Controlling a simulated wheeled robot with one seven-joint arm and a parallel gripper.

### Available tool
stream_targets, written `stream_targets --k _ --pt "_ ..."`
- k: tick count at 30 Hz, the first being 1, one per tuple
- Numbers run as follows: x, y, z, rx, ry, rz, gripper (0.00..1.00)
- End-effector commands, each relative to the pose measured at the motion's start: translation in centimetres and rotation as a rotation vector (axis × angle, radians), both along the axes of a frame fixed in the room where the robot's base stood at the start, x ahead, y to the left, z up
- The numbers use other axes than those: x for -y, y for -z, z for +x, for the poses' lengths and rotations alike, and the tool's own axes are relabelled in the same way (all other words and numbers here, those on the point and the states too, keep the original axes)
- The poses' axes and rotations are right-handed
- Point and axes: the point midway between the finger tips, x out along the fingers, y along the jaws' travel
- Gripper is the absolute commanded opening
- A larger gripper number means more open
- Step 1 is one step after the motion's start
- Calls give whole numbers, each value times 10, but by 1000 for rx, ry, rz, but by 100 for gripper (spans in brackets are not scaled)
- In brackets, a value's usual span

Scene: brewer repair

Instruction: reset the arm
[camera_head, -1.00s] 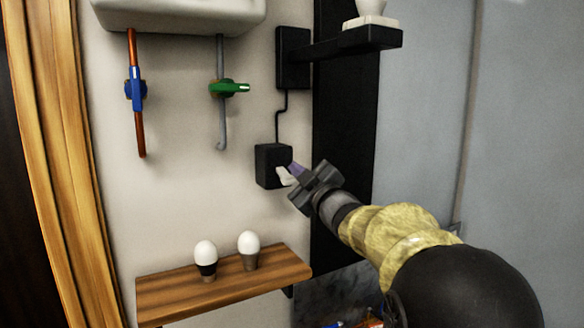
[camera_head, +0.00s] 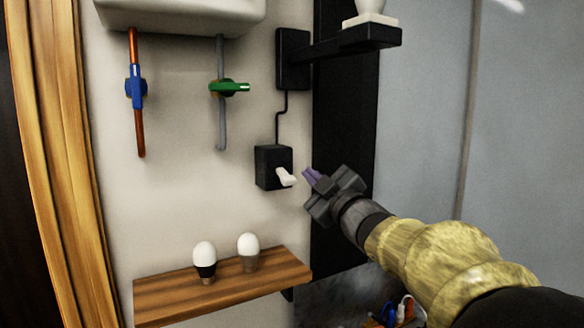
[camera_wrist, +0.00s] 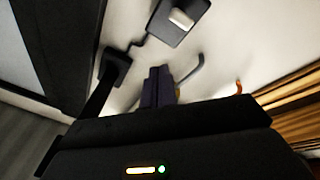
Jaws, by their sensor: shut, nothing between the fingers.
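My gripper (camera_head: 311,177) has purple fingertips and is shut and empty. In the head view it is just right of the black switch box (camera_head: 267,166), apart from it. The white switch lever (camera_head: 286,178) on the box points right and slightly down, toward my fingertips. In the wrist view the shut fingers (camera_wrist: 158,86) show in the middle, with the switch box (camera_wrist: 176,24) and its white lever (camera_wrist: 182,19) above them.
A blue-handled valve (camera_head: 136,87) and a green-handled valve (camera_head: 229,88) hang under a white tank (camera_head: 180,14). A wooden shelf (camera_head: 225,292) holds two white bulbs (camera_head: 205,255). A black lamp arm (camera_head: 345,44) juts from the wall.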

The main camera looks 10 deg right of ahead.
Motion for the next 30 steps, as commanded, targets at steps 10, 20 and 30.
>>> stream_targets --k 10,20,30 --pt "12 66 6 -208 109 114 0" --pt "20 255 -50 -820 385 349 0" --pt "-6 397 -193 -1440 620 482 0"
